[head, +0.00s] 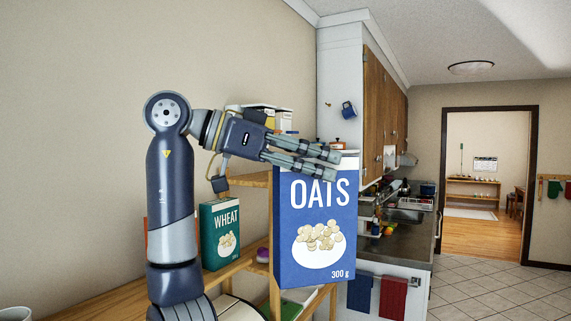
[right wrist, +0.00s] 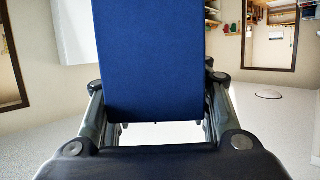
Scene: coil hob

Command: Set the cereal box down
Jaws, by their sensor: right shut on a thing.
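The blue cereal box (head: 316,261), marked OATS, hangs upright in the head view, with its front face toward me. My right gripper (head: 325,154) is shut on it near the top edge, its fingers reaching across from the left. In the right wrist view the blue box (right wrist: 150,60) fills the space between the two fingers of the right gripper (right wrist: 158,95). The box is in front of part of the shelf and the counter in the head view. I cannot tell its exact distance from them. My left gripper is not in view.
A green WHEAT box (head: 220,234) stands on a wooden shelf (head: 238,267) to the left. More packages stand on the upper board, behind my gripper. The kitchen counter (head: 407,240) runs along to the right, with hanging cloths (head: 392,297) below it. The tiled floor (head: 500,290) is clear.

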